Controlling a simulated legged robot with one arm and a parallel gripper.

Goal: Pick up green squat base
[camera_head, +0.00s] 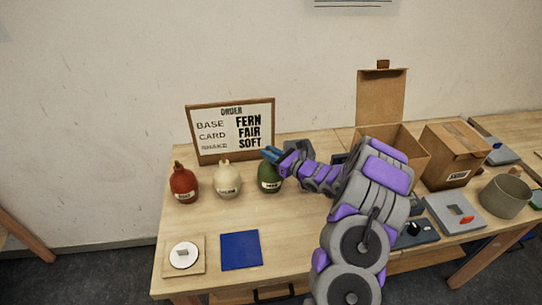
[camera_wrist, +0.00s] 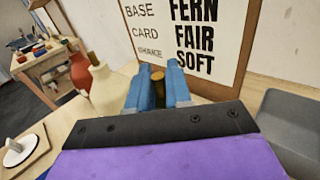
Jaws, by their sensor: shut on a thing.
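The green squat base (camera_head: 269,180) stands on the table, the rightmost of three bottle-shaped bases, with a small label on its front. My gripper (camera_head: 269,154) has blue fingers and is shut on its neck from above right. In the wrist view, the blue fingers of my gripper (camera_wrist: 158,76) flank the brownish top of the green squat base (camera_wrist: 157,74); its body is hidden below the gripper. A cream base (camera_head: 227,180) and a red base (camera_head: 184,184) stand to the left.
A framed order board (camera_head: 230,130) stands behind the bases, reading FERN, FAIR, SOFT. A blue mat (camera_head: 241,250) and a plate with a white disc (camera_head: 184,255) lie in front. An open box (camera_head: 382,100), a closed box (camera_head: 455,152) and a grey pot (camera_head: 507,196) are to the right.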

